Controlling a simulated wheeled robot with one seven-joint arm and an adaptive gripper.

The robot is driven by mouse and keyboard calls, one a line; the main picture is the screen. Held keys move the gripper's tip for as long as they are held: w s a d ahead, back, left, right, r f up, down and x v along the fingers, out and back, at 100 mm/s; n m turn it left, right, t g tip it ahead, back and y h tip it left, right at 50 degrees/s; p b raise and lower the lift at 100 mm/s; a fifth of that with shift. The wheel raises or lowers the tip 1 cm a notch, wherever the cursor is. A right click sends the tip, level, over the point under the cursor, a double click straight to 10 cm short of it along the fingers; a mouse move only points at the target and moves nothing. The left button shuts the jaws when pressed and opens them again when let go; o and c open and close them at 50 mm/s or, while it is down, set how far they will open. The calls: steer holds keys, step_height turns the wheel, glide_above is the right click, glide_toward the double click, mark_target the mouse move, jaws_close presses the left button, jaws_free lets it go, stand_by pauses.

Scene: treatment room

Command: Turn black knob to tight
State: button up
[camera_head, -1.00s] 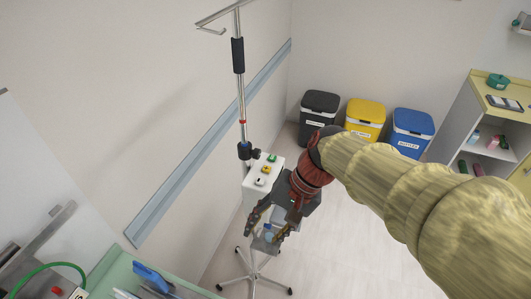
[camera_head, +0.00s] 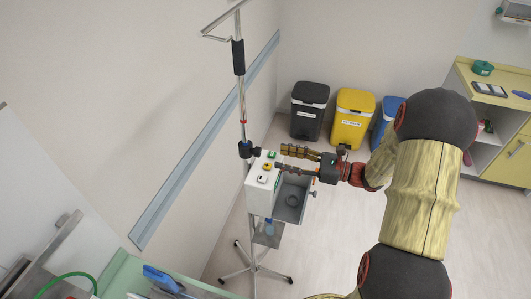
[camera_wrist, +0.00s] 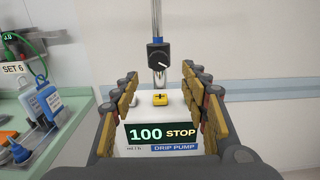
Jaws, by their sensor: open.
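The black knob (camera_wrist: 158,60), with a white pointer line, is on the pole clamp behind the drip pump in the wrist view. In the head view, the dark clamp (camera_head: 245,149) is on the pole, left of my gripper. My gripper (camera_head: 281,159) is open and level over the pump's top. In the wrist view its fingers (camera_wrist: 160,84) stand apart on either side of the pump, with the knob beyond and between them. Nothing is held. The white drip pump (camera_wrist: 160,128) reads "100 STOP". A yellow control (camera_wrist: 161,98) sits on its top.
The metal pole (camera_head: 243,100) rises from a wheeled base. A green-topped counter (camera_head: 125,272) with tools is at lower left. Black (camera_head: 309,108) and yellow (camera_head: 354,117) bins stand behind. Wall close left; floor open at centre right.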

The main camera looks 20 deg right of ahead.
mark_target(260, 153)
steer(key=x, duration=0.7)
steer(key=shift+a, duration=0.1)
steer(key=shift+c, duration=0.5)
steer(key=c, duration=1.1)
